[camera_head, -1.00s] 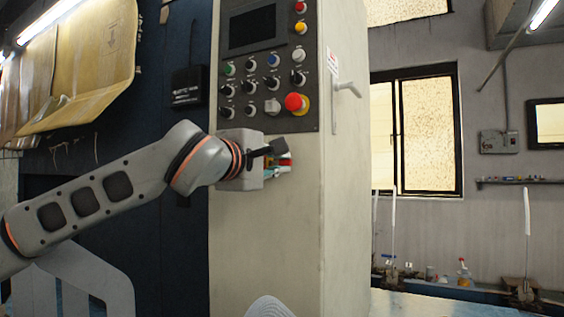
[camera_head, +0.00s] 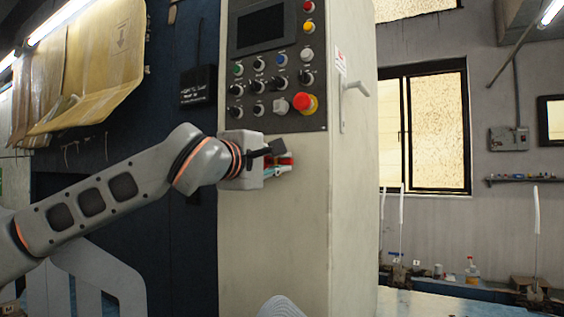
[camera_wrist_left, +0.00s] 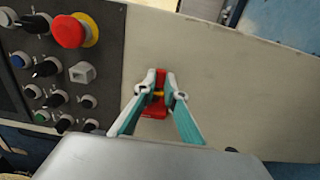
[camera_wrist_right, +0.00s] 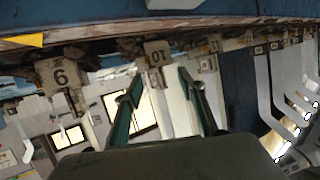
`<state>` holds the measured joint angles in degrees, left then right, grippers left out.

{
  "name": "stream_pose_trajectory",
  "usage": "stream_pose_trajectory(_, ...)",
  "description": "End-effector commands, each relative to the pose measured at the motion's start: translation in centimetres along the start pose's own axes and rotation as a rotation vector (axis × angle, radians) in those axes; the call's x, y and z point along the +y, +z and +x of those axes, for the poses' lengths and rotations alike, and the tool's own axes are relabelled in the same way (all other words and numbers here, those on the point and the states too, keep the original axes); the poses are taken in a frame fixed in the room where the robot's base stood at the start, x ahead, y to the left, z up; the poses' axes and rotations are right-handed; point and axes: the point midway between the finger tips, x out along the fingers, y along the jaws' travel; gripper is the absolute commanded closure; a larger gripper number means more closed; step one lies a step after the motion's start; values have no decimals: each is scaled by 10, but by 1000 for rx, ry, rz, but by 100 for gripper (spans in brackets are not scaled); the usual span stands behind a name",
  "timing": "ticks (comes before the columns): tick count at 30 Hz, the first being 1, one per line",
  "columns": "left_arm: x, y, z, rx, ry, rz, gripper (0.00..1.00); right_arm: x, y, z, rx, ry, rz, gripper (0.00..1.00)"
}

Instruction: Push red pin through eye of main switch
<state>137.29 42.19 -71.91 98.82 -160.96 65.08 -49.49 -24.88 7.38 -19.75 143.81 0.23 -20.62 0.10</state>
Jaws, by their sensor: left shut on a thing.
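My left gripper (camera_head: 280,169) is at the front of the beige cabinet (camera_head: 276,250), below its button panel. In the left wrist view its teal fingers (camera_wrist_left: 158,92) are closed in around a small red part (camera_wrist_left: 155,107) with a yellow bit between the fingertips. I cannot tell which of this is the red pin and which the main switch. The eye is not distinguishable. In the head view red also shows at the fingertips (camera_head: 286,160). My right gripper (camera_wrist_right: 158,92) shows in its own wrist view, its fingers apart and nothing between them.
The button panel (camera_head: 313,121) has a red emergency button (camera_head: 304,102) just above the left gripper. A grey handle (camera_head: 355,87) sticks out of the cabinet's side.

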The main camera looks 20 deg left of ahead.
Motion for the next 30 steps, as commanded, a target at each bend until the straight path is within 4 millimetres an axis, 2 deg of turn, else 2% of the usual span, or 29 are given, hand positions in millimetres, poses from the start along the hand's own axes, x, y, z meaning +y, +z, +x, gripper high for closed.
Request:
stream_pose_trajectory(1, 0, -2, 0, 3, 1, -1, 82, 0, 0, 0, 0, 0, 0, 60)
stream_pose_trajectory(3, 0, -2, 0, 3, 1, -1, 70, 0, 0, 0, 0, 0, 0, 60)
stream_pose_trajectory(12, 0, -1, 0, 2, 0, 0, 70, 0, 0, 0, 0, 0, 0, 60)
stream_pose_trajectory(16, 0, -2, -6, 3, 0, -1, 70, 0, 0, 0, 0, 0, 0, 60)
stream_pose_trajectory(20, 0, -2, -25, 2, 2, 1, 70, 0, 0, 0, 0, 0, 0, 60)
stream_pose_trajectory(30, 1, -2, -93, 3, 2, 1, 70, 0, 0, 0, 0, 0, 0, 60)
